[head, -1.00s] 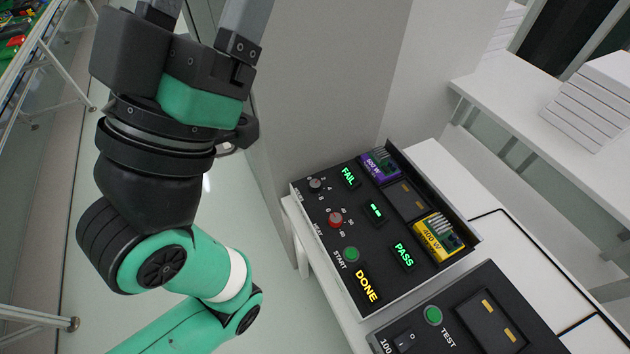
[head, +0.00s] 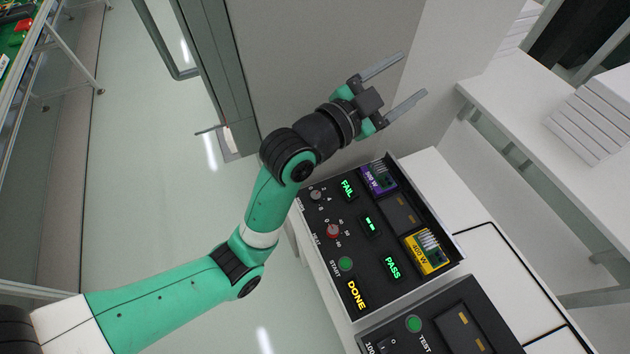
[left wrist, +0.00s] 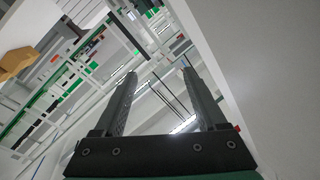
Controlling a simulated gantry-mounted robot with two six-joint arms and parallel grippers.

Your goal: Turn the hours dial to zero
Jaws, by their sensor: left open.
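The black control panel (head: 318,262) lies tilted in the head view, right of centre. Its small grey dial (head: 316,195), with numbers around it, sits at the upper left corner and appears to be the hours dial. Its exact setting is too small to read. A red dial (head: 333,231) sits just below it. My right gripper is not in view.
A purple module (head: 379,177) and a yellow module (head: 427,252) sit in the panel's slots. Lit labels and a green START button (head: 345,264) share the panel. A second black panel (head: 445,320) stands below. A grey wall (head: 310,60) rises behind my arm.

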